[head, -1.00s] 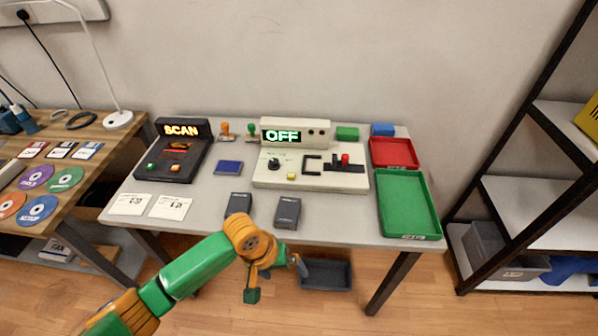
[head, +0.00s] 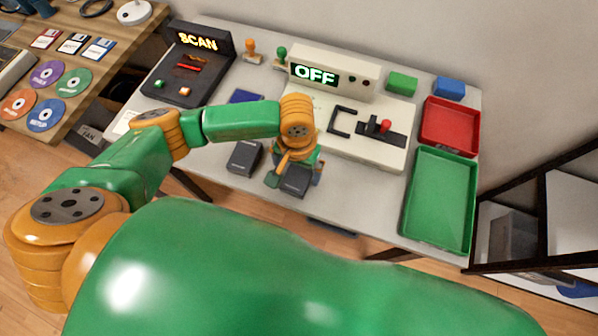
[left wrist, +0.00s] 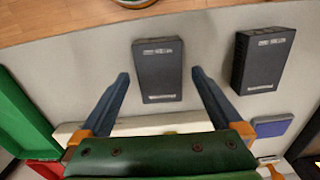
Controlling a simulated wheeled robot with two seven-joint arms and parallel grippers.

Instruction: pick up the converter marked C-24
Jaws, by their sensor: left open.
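Two dark grey box-shaped converters lie near the table's front edge. One converter (head: 244,157) is on the left in the head view and shows at the right of the left wrist view (left wrist: 264,58). The other converter (head: 296,181) is to its right and shows in the middle of the left wrist view (left wrist: 159,72). Their markings are too small to read, so I cannot tell which is C-24. My left gripper (left wrist: 160,76) is open, one finger on each side of the right-hand converter, apart from it. My right gripper is not in view.
Behind the converters stands the cream console (head: 370,147) with an OFF display and red-topped lever. A black SCAN unit (head: 187,65) is at the back left. A green tray (head: 409,220) and red tray (head: 476,130) line the right side. A blue pad (head: 246,97) lies between.

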